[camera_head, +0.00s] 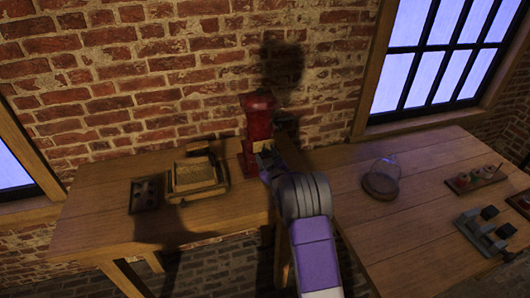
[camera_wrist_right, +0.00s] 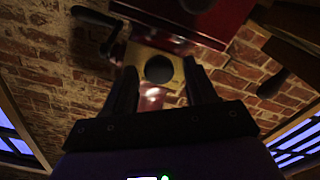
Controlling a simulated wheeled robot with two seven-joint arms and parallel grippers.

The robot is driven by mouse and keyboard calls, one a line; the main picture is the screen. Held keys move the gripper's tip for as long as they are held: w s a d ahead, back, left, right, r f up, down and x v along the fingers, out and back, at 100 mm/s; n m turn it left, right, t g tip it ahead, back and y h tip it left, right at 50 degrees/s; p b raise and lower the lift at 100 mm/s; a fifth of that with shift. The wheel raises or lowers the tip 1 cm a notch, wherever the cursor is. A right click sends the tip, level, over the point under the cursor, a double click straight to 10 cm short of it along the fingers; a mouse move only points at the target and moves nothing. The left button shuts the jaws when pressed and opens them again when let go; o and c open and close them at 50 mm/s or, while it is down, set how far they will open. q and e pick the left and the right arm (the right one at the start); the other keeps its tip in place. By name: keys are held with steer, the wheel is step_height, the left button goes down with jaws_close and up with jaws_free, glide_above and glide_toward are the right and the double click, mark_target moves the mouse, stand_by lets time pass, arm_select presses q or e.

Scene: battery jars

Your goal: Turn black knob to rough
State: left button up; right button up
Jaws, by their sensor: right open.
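A red machine (camera_head: 258,112) stands on the wooden table against the brick wall; part of its red body (camera_wrist_right: 225,15) also shows in the right wrist view. On its yellowish plate (camera_wrist_right: 140,55) sits a round black knob (camera_wrist_right: 158,69). My right gripper (camera_head: 264,149) is at the machine's front, low on its body. In the right wrist view its two dark fingers (camera_wrist_right: 160,74) are apart, one on each side of the knob in the picture. Contact with the knob cannot be made out. The knob is not discernible in the head view. My left gripper is not in view.
A dark crank-like handle (camera_wrist_right: 100,25) juts out near the plate. On the table left of the machine are a wooden tray (camera_head: 197,177) and a dark plate with round spots (camera_head: 146,195). A glass dome (camera_head: 382,178) stands on the right table (camera_head: 430,165).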

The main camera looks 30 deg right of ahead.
steer(key=shift+x, duration=1)
steer(key=c, duration=1)
steer(key=shift+d+m+b, duration=0.15)
steer(key=shift+m+b, duration=0.55)
steer(key=shift+b, duration=0.3)
steer(key=m+b, duration=0.7)
steer(key=b, duration=0.2)
steer(key=shift+s+f+m+b, duration=0.1)
steer(key=shift+m+b, duration=0.2)
steer(key=shift+b, duration=0.05)
steer(key=shift+m+b, duration=1.55)
steer(key=shift+m, duration=0.05)
steer(key=shift+o, duration=0.2)
